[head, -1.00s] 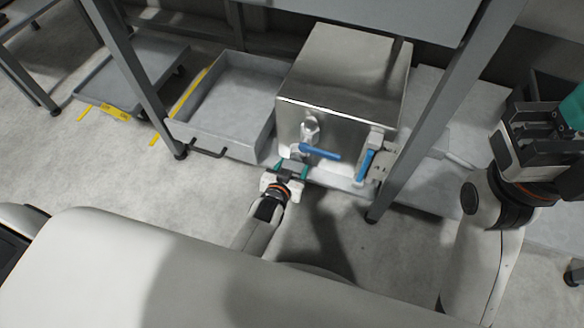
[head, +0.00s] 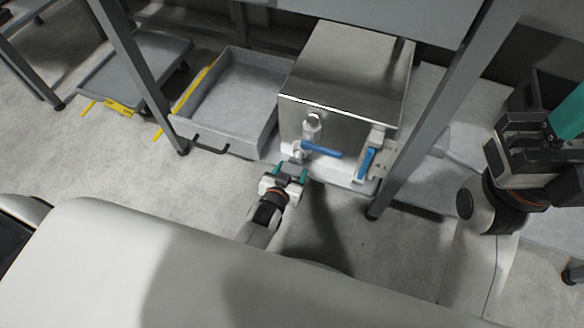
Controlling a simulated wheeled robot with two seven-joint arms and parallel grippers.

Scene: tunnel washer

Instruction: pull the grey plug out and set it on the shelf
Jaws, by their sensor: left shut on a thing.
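My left gripper (head: 290,171) is low in front of the steel box, its teal fingertips shut on the small grey plug (head: 290,167). The plug is mostly hidden between the fingers, and I cannot tell whether it still touches the box's outlet. The steel box (head: 345,75) has a pipe outlet with a blue lever (head: 321,149) just above and right of that gripper. My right gripper (head: 560,128) is at the right edge, away from the box. It is partly out of frame, and its jaw opening is unclear. I cannot tell which surface is the shelf.
A second blue handle (head: 367,162) is on the box's right front. A grey tray (head: 222,150) with a dark handle stands left of the box. Grey frame legs (head: 138,75) (head: 445,95) flank it, with a grey top (head: 380,8) above. The floor in front is open.

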